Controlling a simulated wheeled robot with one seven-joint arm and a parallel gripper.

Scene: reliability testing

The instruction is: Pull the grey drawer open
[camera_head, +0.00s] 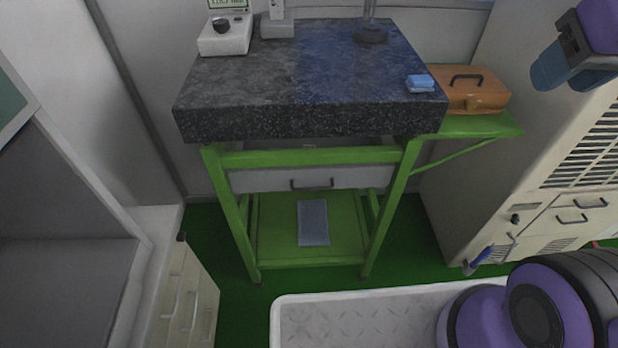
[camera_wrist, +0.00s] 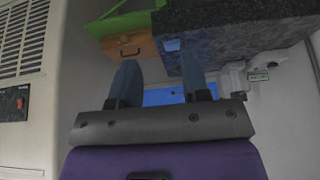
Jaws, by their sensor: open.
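The grey drawer (camera_head: 270,180) sits under the dark granite slab in a green metal stand, in the head view. It looks shut, with a dark bar handle (camera_head: 312,183) on its front. My gripper (camera_head: 565,68) is at the upper right of the head view, high and well apart from the drawer. In the wrist view my gripper (camera_wrist: 160,82) shows two blue-grey fingers spread apart with nothing between them. The drawer is not clearly seen in the wrist view.
The granite slab (camera_head: 290,80) carries instruments and a small blue object (camera_head: 420,83). An orange case (camera_head: 470,90) stands on a green side shelf. A beige cabinet (camera_head: 520,150) is at right, white drawers (camera_head: 185,290) at lower left. Green floor shows before the stand.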

